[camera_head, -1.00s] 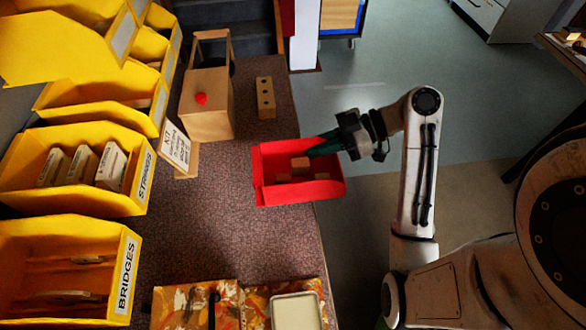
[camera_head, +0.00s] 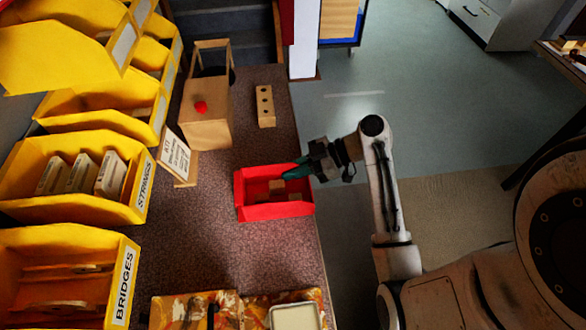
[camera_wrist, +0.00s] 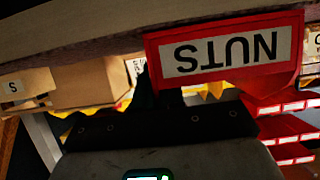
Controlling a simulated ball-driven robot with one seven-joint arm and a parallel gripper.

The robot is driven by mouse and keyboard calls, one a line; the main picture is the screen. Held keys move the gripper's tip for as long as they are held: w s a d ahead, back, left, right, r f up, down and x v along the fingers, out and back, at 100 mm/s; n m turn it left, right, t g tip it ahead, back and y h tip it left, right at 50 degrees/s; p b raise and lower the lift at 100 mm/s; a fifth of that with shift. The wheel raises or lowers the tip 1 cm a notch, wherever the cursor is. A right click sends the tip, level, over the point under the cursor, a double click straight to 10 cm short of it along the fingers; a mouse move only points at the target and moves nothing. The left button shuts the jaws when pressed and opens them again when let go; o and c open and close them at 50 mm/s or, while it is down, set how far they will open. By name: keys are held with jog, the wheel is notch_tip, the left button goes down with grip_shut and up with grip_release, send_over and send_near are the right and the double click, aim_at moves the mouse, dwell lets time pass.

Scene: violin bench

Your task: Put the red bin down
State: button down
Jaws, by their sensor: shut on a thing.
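The red bin (camera_head: 274,212) is at the right edge of the carpeted bench in the head view, with a few small tan blocks (camera_head: 277,187) inside. My gripper (camera_head: 297,170) is at the bin's upper right side, shut on its wall. In the wrist view the red bin (camera_wrist: 223,50) shows its label "NUTS" upside down, close to my dark gripper fingers (camera_wrist: 160,88). I cannot tell whether the bin's base touches the bench.
Yellow bins (camera_head: 75,180) marked STRINGS and BRIDGES line the left. A wooden box with a red knob (camera_head: 206,115), a sign (camera_head: 175,157) and a drilled block (camera_head: 265,106) stand behind. A patterned cloth (camera_head: 195,308) and a pale tray (camera_head: 296,316) lie in front. Bare bench (camera_head: 190,235) lies left of the red bin.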

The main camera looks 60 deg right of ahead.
jog(key=shift+f, duration=0.1)
jog(key=c, duration=1.2)
grip_release()
jog(key=shift+c, duration=0.2)
jog(key=p+v, duration=0.6)
jog(key=v, duration=0.6)
jog(key=shift+r, duration=0.3)
jog(key=shift+f, duration=0.1)
